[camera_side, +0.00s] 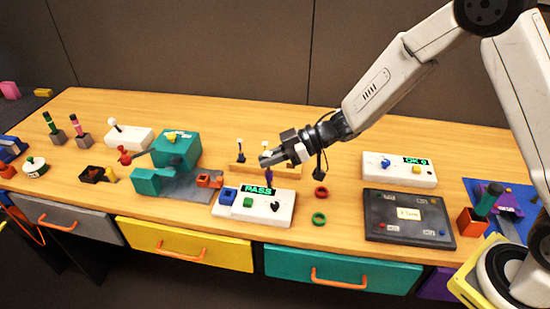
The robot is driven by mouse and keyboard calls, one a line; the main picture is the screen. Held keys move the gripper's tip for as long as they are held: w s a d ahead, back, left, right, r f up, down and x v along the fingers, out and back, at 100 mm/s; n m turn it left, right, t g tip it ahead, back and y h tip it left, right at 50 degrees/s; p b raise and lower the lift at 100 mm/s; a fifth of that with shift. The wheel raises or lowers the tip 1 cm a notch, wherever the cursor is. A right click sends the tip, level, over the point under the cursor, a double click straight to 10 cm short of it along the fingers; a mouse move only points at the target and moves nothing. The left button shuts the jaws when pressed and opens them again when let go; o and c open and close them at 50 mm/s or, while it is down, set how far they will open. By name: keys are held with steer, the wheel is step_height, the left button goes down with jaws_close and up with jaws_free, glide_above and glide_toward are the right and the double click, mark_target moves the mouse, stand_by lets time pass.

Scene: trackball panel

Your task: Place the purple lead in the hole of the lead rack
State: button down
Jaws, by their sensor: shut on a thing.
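My gripper (270,159) is in the middle of the table, reaching in from the right. It is shut on the purple lead (269,175), a small thin purple piece hanging below the fingertips. The lead looks roughly upright. A low wooden rack (237,169), which looks like the lead rack, stands behind the white PASS panel. A dark blue lead with a pale top (240,152) stands at the rack's left part. Another pale-topped piece (265,144) shows just behind my gripper. The rack's holes are too small to make out, and my gripper hides part of the rack.
The white PASS panel (285,213) lies in front of the rack. A teal machine (175,149) stands left. A dark panel (408,218) and a white panel (385,171) are right.

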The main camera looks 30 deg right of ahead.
steer(key=d+f+m+t+h, duration=0.1)
steer(key=d+m+t, duration=0.3)
steer(key=d, duration=1.3)
steer(key=shift+s+h, duration=0.4)
steer(key=shift+h, duration=0.3)
steer(key=shift+f, duration=0.1)
steer(key=w+f, duration=0.9)
steer(key=w, duration=0.4)
steer(key=shift+w+f, duration=0.2)
steer(key=shift+w, duration=0.05)
steer(key=shift+w+a, duration=0.1)
steer(key=shift+w+f, duration=0.2)
steer(key=shift+f, duration=1.6)
